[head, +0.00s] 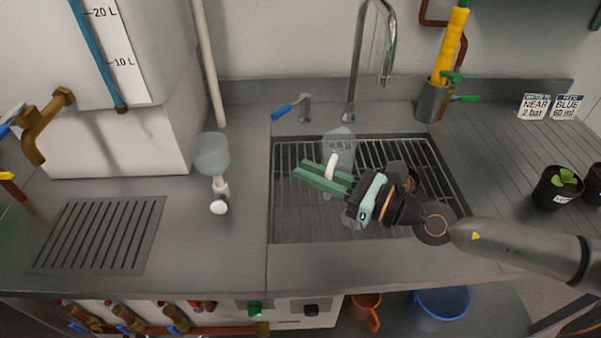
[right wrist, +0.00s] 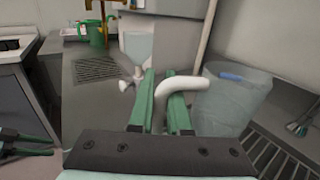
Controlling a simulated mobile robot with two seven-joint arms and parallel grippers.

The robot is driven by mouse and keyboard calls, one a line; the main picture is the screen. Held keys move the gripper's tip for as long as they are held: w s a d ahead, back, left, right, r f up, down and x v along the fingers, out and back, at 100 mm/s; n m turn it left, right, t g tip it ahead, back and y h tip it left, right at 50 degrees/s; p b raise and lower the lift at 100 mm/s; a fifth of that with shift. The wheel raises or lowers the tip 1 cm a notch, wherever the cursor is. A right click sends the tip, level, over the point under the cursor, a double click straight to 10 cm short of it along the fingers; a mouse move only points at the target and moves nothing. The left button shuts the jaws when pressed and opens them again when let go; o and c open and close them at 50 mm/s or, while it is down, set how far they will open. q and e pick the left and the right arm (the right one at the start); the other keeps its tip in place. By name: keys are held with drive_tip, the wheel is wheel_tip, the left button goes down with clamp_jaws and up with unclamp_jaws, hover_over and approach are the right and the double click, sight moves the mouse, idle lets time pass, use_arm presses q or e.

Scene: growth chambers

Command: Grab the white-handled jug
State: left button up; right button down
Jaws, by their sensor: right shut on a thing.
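The white-handled jug (head: 340,144) is a clear, see-through vessel over the sink grate in the head view, partly hidden behind my gripper. Its white handle (head: 331,164) shows at the green fingers. In the right wrist view the clear jug body (right wrist: 238,98) is right of the fingers, and its bent white handle (right wrist: 200,84) passes between them. My right gripper (head: 309,173), also in the right wrist view (right wrist: 164,92), is shut on this handle. I cannot tell whether the jug touches the grate.
A clear funnel-like vessel (head: 212,155) with a white fitting stands left of the sink. The chrome tap (head: 387,65) arches over the sink's back. A grey holder (head: 431,102) with a yellow tool stands behind right. Potted plants (head: 558,190) are far right. The left counter front is clear.

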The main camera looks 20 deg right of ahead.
sight(328, 173)
drive_tip(key=shift+s+d+r+b, duration=0.2)
drive_tip(key=shift+s+d+b, duration=0.25)
drive_tip(key=shift+s, duration=0.15)
drive_tip(key=shift+s+d+r+b, duration=0.15)
drive_tip(key=shift+s+d+b, duration=0.3)
drive_tip(key=shift+s, duration=0.1)
drive_tip(key=shift+s+d+r+b, duration=0.5)
drive_tip(key=shift+s+d, duration=0.1)
drive_tip(key=shift+s, duration=0.15)
drive_tip(key=shift+s+d+r+p, duration=0.35)
drive_tip(key=shift+s+r, duration=0.1)
drive_tip(key=shift+s, duration=0.25)
drive_tip(key=shift+s+d+r+p, duration=0.2)
drive_tip(key=shift+s+d+r, duration=0.15)
drive_tip(key=shift+s, duration=0.3)
